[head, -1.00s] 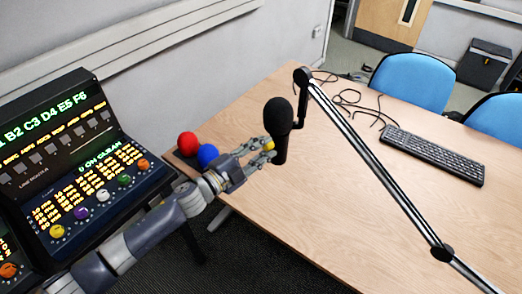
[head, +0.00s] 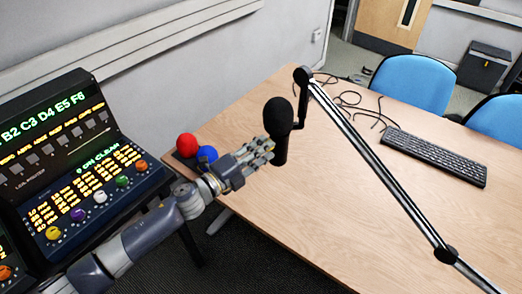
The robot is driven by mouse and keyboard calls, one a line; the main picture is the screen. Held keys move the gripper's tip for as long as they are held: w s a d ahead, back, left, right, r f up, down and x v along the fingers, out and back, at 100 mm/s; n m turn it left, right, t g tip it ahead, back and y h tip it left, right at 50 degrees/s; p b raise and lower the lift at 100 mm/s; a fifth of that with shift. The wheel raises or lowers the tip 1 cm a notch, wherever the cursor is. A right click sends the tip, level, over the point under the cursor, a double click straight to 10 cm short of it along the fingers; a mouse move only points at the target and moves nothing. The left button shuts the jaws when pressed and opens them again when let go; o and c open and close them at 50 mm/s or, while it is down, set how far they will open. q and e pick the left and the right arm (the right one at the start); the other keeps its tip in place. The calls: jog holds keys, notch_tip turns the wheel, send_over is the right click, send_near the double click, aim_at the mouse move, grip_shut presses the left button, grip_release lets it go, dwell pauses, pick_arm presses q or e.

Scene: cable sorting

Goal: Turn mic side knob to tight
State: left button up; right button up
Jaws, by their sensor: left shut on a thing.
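The black microphone (head: 278,118) hangs upright from the end of a boom arm (head: 375,160) over the table. My left gripper (head: 267,150) is at the left side of the microphone's lower body. Its fingers are shut on the side knob, which they hide from view. Which way the knob is turned cannot be seen. My right gripper is not in view.
A red ball (head: 187,144) and a blue ball (head: 207,154) are behind my left wrist. A lit control console (head: 85,165) stands at the left. A keyboard (head: 433,156) and loose cables (head: 352,100) lie on the table (head: 345,210). Blue chairs (head: 412,82) stand beyond.

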pick_arm(q)
jog(key=o, duration=1)
jog(key=shift+o, duration=0.2)
jog(key=v, duration=1.2)
